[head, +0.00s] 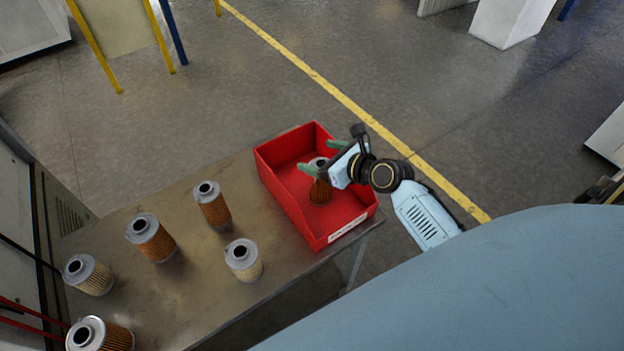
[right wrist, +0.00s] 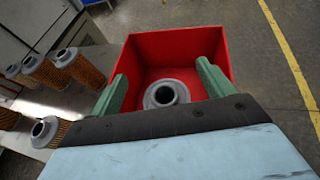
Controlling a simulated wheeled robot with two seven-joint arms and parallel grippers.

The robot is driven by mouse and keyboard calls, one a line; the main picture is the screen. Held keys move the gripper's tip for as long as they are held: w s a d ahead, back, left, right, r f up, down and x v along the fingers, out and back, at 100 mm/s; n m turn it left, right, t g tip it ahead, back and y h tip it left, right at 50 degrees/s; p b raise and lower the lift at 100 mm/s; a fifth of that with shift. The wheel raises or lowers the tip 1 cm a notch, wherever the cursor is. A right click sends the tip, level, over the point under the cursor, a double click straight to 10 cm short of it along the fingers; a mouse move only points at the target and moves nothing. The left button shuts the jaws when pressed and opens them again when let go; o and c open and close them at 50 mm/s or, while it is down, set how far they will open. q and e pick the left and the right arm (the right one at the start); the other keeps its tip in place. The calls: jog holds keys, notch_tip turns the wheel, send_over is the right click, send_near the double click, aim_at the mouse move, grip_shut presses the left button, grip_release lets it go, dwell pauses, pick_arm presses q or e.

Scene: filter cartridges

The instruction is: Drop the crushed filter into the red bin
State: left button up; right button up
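The red bin (head: 290,178) sits at the right end of the table, with a white label on its near wall. A filter (head: 320,192) with a grey cap and brown pleated body stands roughly upright inside it. The filter's round cap (right wrist: 160,96) also shows in the right wrist view, against the red bin. Whether its body is crushed cannot be told. My right gripper (head: 315,157) is above the bin with its green fingers spread. In the wrist view the fingers lie on either side of the cap, with gaps. My left gripper is not in view.
Several other filters stand on the table (head: 255,300) left of the bin, among them a brown one (head: 214,209) and a pale one (head: 245,264) closest to it. A yellow floor line (head: 340,95) runs behind the bin. The table's back right part is clear.

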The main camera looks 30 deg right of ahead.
jog(key=v, duration=1.3)
jog(key=shift+s+p, duration=0.15)
jog(key=shift+p, duration=0.25)
